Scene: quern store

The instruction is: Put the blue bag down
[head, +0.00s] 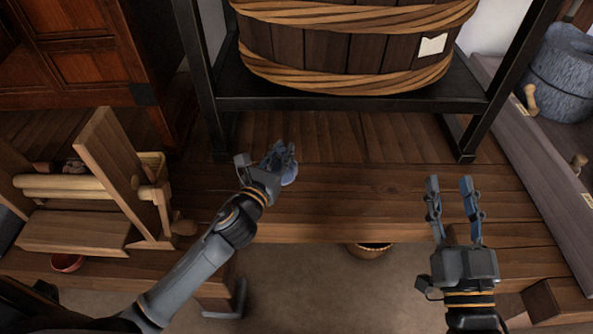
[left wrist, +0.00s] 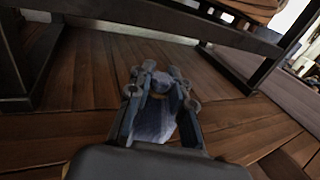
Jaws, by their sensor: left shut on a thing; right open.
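The blue bag (head: 289,174) is mostly hidden behind my left gripper (head: 281,152) in the head view. In the left wrist view the bluish-grey bag (left wrist: 153,122) sits between the fingers of my left gripper (left wrist: 160,85), which is shut on it. The bag is over the wooden bench top (head: 350,190); I cannot tell whether it touches the wood. My right gripper (head: 453,190) is open and empty, over the right part of the bench near its front edge.
A black metal stand (head: 350,103) holding a large wooden tub (head: 350,60) stands at the back of the bench. A wooden frame with rollers (head: 120,180) is at left. A basket (head: 369,251) and a reddish bowl (head: 67,263) sit lower down. The bench between the grippers is clear.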

